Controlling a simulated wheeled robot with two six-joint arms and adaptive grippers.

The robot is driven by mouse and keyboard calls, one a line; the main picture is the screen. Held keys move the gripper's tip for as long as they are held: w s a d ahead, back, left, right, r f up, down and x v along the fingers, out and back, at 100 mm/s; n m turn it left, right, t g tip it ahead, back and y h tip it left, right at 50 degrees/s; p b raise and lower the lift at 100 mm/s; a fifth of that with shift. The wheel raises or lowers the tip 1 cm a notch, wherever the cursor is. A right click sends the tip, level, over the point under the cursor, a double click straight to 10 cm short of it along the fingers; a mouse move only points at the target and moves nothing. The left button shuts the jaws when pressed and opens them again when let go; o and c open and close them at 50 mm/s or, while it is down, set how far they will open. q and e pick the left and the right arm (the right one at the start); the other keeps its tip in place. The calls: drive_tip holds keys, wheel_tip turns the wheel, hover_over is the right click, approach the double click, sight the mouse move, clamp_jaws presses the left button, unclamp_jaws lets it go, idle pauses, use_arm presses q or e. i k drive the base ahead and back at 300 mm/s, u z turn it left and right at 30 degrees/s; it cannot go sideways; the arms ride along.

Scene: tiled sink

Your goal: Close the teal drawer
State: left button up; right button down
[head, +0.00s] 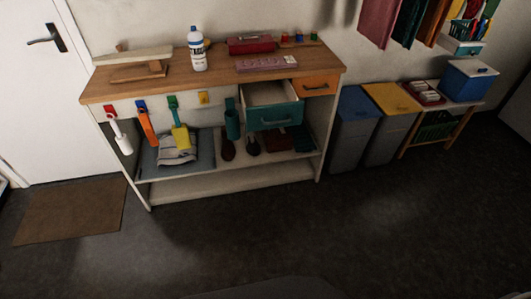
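The teal drawer (275,117) is in the wooden-topped bench, right of its middle in the head view. It is pulled out, and its pale inside shows from above. Its teal front has a dark handle (276,122). The inside looks empty. Neither of my grippers is in view.
An orange drawer (316,86) beside it looks shut. The benchtop (215,78) holds a white bottle (197,48), a red box (250,44) and wood pieces. Blue-lidded (357,103) and yellow-lidded (391,98) bins stand to the right. The floor (270,230) in front is clear.

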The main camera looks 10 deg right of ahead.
sight(267, 95)
drive_tip(key=z, duration=0.25)
drive_tip(key=k, duration=0.25)
drive_tip(key=u, duration=1.35)
drive_tip(key=i, duration=1.1)
drive_tip(key=z, duration=0.55)
